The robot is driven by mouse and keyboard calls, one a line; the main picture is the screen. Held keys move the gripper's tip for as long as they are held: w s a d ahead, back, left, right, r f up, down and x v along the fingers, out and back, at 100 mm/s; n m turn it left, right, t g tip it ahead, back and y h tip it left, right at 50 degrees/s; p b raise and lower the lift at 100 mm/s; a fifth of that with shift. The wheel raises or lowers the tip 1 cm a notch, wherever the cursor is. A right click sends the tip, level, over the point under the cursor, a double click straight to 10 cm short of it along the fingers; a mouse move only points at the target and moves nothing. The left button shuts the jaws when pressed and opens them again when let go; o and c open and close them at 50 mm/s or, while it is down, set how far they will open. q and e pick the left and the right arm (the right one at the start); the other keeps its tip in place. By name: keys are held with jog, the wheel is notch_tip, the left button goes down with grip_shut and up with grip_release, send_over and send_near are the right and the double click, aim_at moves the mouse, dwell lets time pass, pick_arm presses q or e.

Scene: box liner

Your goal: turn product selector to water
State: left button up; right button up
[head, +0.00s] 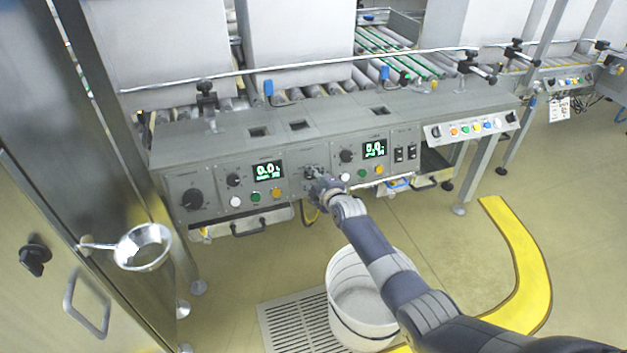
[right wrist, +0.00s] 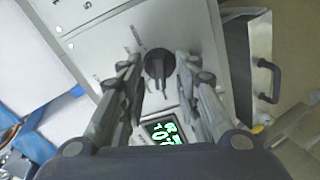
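A black rotary knob (right wrist: 159,64) sits on a light grey panel face in the right wrist view. Small labels surround it, too blurred to read, so I cannot tell which position it points to. My right gripper (right wrist: 158,72) is open, with one finger on each side of the knob; I cannot tell whether either finger touches it. In the head view my right gripper (head: 314,175) is at the front of the grey control console (head: 215,148), between its two green displays, and mostly hides the knob. My left gripper is not in view.
The console carries a left display (head: 268,171), a right display (head: 374,148), a large black dial (head: 192,199) and several coloured buttons. A white bucket (head: 345,272) stands on the floor below my right arm. A metal funnel (head: 143,247) is at the left.

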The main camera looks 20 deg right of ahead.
grip_shut()
